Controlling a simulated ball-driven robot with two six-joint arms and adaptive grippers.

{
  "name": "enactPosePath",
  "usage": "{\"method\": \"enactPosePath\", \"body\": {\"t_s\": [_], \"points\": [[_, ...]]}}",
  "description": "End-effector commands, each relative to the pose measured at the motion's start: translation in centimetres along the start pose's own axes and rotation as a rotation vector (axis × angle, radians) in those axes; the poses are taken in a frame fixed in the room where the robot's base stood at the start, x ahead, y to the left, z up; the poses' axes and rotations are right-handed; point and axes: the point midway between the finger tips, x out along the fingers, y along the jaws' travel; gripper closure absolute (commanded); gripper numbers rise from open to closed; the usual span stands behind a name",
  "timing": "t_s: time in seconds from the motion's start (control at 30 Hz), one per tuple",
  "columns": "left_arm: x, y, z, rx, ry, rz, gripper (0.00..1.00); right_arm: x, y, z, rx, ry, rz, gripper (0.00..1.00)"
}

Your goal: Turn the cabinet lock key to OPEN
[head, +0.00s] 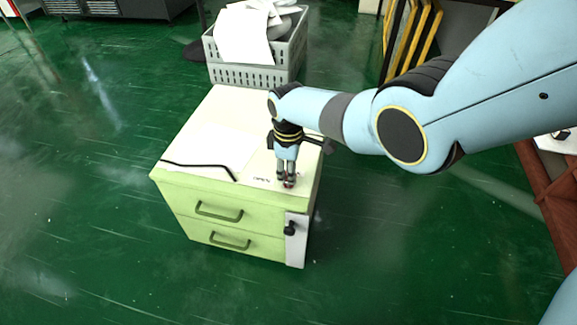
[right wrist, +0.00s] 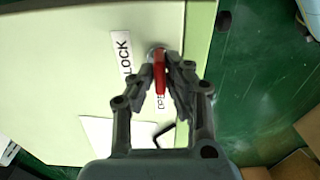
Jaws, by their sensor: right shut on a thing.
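The green cabinet (head: 185,203) with two drawers stands on the floor, its lock on the pale top. In the right wrist view the red key (right wrist: 159,72) sits in a round metal lock (right wrist: 152,52), between my right gripper's fingertips (right wrist: 160,68). A label reading LOCK (right wrist: 122,55) is beside it, and a partly covered label (right wrist: 161,101) shows the start of OPEN. In the head view my right gripper (head: 287,181) points down at the top's front right and mostly hides the key. My left gripper is not in view.
A grey crate of papers (head: 255,76) stands behind the cabinet top. A white sheet (head: 215,150) and a black bent rod (head: 200,167) lie on the top. A black knob (head: 290,228) sticks out on the front right. Green floor is free at left.

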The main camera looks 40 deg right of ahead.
Motion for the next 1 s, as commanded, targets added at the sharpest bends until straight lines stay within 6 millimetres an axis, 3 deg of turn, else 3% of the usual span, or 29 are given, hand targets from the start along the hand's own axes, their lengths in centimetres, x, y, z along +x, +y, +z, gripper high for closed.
{"method": "enactPosePath", "body": {"t_s": [0.27, 0.3, 0.47, 0.77, 1.0], "points": [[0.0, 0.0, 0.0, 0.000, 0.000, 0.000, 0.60, 0.0, 0.0, -0.1, -0.002, 0.002, 0.001, 1.00], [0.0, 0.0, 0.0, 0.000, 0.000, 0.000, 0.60, 0.0, 0.0, -0.1, -0.002, 0.002, 0.001, 0.85], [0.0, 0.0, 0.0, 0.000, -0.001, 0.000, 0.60, 0.0, 0.0, -0.1, -0.002, 0.002, 0.001, 0.65], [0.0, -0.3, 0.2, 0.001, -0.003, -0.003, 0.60, -0.1, 0.0, -0.1, -0.001, 0.001, 0.001, 0.65], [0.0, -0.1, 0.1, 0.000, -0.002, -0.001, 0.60, -2.2, 0.1, -0.1, -0.001, 0.003, 0.003, 0.65]]}}
